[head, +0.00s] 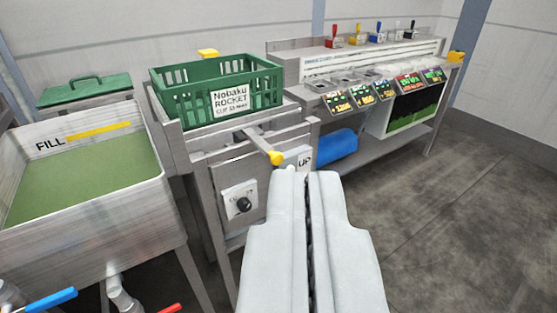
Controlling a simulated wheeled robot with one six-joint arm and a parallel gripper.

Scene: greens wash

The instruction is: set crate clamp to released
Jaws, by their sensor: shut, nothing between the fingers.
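The green crate (190,104), labelled "Nobaku ROCKET", stands on a grey metal stand left of centre. A black round knob (244,205) sits on a pale plate on the stand's front; the plate's lettering is too small to read surely. I cannot tell which of these is the crate clamp. My gripper (308,173) is shut and empty, in front and to the right of the knob. It seems apart from the stand.
A steel sink (160,212) marked "FILL" holds greenish water at left, with blue (51,300) and red handles below. A green lid (86,88) lies behind it. A counter with coloured levers (334,37) and labelled bins runs along the back right. The floor at right is clear.

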